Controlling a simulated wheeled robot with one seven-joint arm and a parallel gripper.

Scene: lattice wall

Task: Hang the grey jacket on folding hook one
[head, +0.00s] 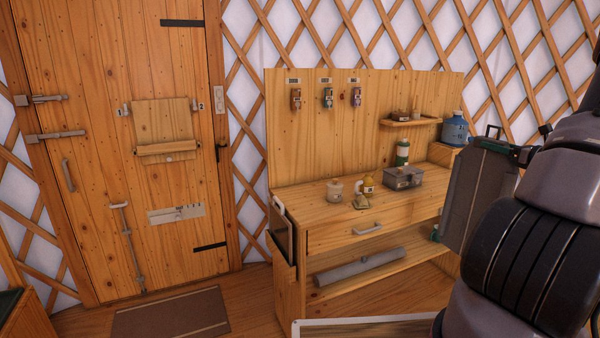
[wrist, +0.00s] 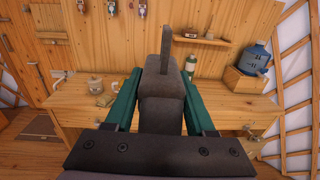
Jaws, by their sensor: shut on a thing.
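The grey jacket (head: 480,192) hangs from my gripper (head: 522,155) at the right of the head view, in front of the bench's right end. In the wrist view the jacket (wrist: 161,110) fills the space between the two teal fingers of my gripper (wrist: 160,78), with a loop standing up above it. The gripper is shut on the jacket. Several small fittings show: a row of labelled pieces on the back board (head: 327,97) and small metal pieces beside the door's panel (head: 123,109). I cannot tell which one is folding hook one.
A wooden bench (head: 330,212) carries a jar (head: 334,190), a metal box (head: 403,178) and a green bottle (head: 402,152). A blue water jug (head: 454,128) stands right. The wooden door (head: 100,200) is at left, with a floor mat (head: 170,313) before it.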

